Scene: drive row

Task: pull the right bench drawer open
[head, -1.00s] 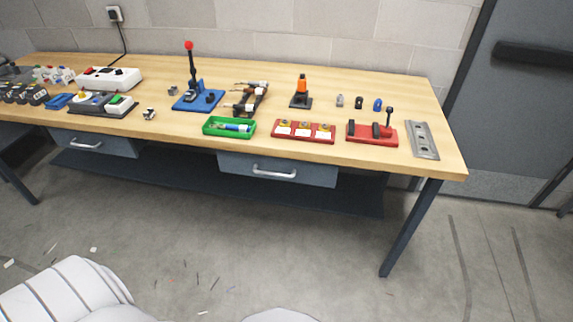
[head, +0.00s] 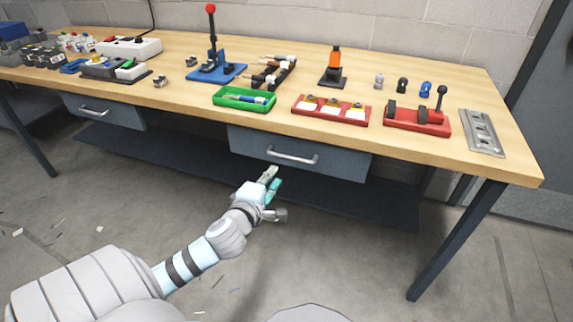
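The right bench drawer (head: 255,146) is a blue-grey front under the wooden bench top, and it looks closed. Its silver bar handle (head: 293,157) runs across the middle of the front. My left gripper (head: 275,194) is in the head view, in front of and below the handle, slightly to its left. Its fingers look spread apart, with a teal pad showing, and nothing is between them. It appears apart from the handle. My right gripper is not in view.
The bench top (head: 395,152) holds a green tray (head: 225,104), a red three-part holder (head: 330,118) and a red lever fixture (head: 425,126). A left drawer (head: 125,113) looks closed. A dark lower shelf (head: 375,205) and a bench leg (head: 450,245) are nearby. The floor in front has free room.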

